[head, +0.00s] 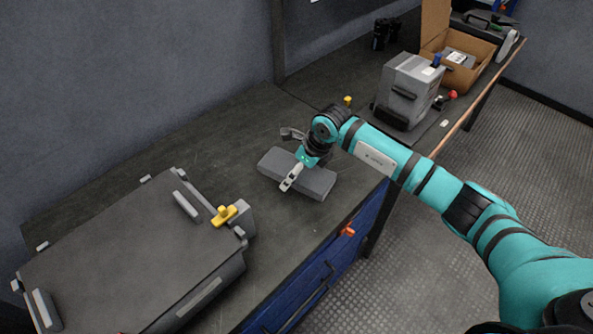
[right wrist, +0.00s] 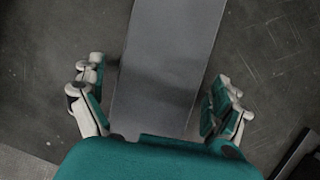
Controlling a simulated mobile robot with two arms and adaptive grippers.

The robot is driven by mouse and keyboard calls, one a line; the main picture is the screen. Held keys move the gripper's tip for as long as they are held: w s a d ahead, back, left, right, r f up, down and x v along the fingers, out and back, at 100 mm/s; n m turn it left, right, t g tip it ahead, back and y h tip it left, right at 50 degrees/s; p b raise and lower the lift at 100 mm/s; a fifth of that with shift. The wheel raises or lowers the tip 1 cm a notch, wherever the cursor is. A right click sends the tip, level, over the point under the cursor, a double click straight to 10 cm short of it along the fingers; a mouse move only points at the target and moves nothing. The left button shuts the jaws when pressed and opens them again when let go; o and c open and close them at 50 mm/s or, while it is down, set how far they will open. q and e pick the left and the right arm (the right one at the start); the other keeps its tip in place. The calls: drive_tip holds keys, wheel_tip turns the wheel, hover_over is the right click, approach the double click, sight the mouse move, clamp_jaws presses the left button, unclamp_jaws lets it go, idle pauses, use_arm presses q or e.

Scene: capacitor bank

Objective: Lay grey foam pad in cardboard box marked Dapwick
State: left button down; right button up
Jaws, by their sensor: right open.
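The grey foam pad (head: 318,180) is a flat oblong block lying on the dark bench top. In the right wrist view the pad (right wrist: 165,65) runs up the middle between my fingers. My right gripper (head: 291,158) is open over the pad, with one finger on each side of it; in the wrist view the right gripper (right wrist: 158,100) shows a gap on both sides. An open cardboard box (head: 434,47) stands at the far end of the bench with something grey and white inside. No marking on it is readable. My left gripper is not in view.
A large grey case (head: 120,260) with a yellow latch piece (head: 224,215) lies at the near left. A grey boxy unit (head: 409,88) stands between the pad and the cardboard box. A small yellow item (head: 348,100) lies behind my arm. Bench is clear around the pad.

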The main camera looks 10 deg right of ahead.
drive_tip(key=shift+c, duration=0.4)
drive_tip(key=c, duration=0.9)
drive_tip(key=shift+r, duration=0.15)
